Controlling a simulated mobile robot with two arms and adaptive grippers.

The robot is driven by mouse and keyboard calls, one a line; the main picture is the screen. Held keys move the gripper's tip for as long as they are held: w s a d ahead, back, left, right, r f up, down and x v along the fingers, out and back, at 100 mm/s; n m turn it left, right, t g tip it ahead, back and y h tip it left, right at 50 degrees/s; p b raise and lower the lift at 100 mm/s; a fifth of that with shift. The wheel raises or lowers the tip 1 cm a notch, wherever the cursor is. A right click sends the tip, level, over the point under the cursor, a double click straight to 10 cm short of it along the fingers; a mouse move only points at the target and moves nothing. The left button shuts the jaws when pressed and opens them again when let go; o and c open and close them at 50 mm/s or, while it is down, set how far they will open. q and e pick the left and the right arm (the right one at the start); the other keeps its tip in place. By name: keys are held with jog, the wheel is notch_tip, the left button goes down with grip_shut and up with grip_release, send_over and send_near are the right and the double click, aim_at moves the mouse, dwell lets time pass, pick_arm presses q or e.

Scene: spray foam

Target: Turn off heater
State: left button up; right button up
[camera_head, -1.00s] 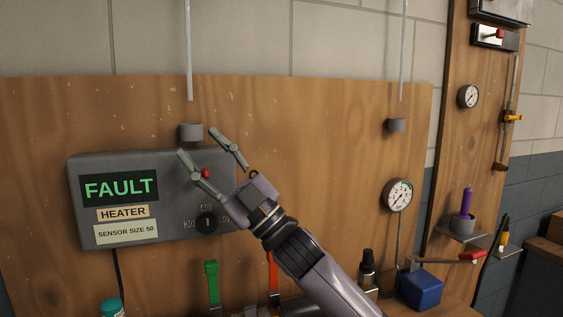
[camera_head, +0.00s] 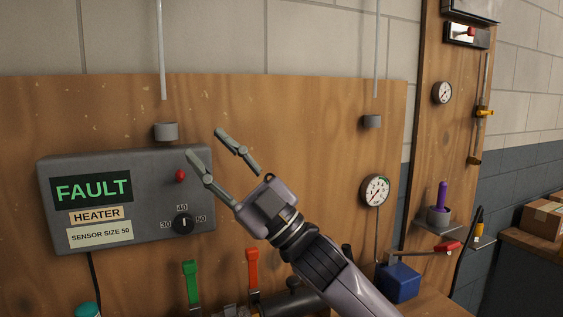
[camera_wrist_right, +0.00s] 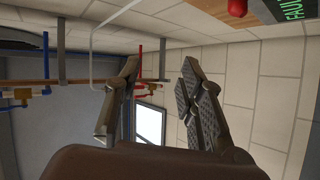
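The heater box (camera_head: 140,165) is a grey panel on the wooden board at left in the head view. Its screen (camera_head: 91,189) reads FAULT in green, above labels HEATER and SENSOR SIZE 50. A red knob or button (camera_head: 180,176) sits on its upper right, with a black dial (camera_head: 184,223) marked 30, 40, 50 below. My right gripper (camera_head: 207,146) is open and empty, in front of the box's right edge, apart from the red knob. In the right wrist view the red knob (camera_wrist_right: 237,7) shows at the top, outside the open fingers (camera_wrist_right: 158,75). My left gripper is not in view.
A gauge (camera_head: 376,191) and blue block (camera_head: 399,283) are to the right. A grey cylinder (camera_head: 165,131) with a rod above it is over the box. The board between box and gauge is mostly bare.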

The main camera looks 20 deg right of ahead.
jog(key=s+d+b, duration=0.2)
jog(key=s+d, duration=0.4)
jog(key=s, duration=0.4)
jog(key=shift+d+r, duration=0.2)
jog(key=shift+d, duration=0.15)
dwell(0.5)
dwell(0.6)
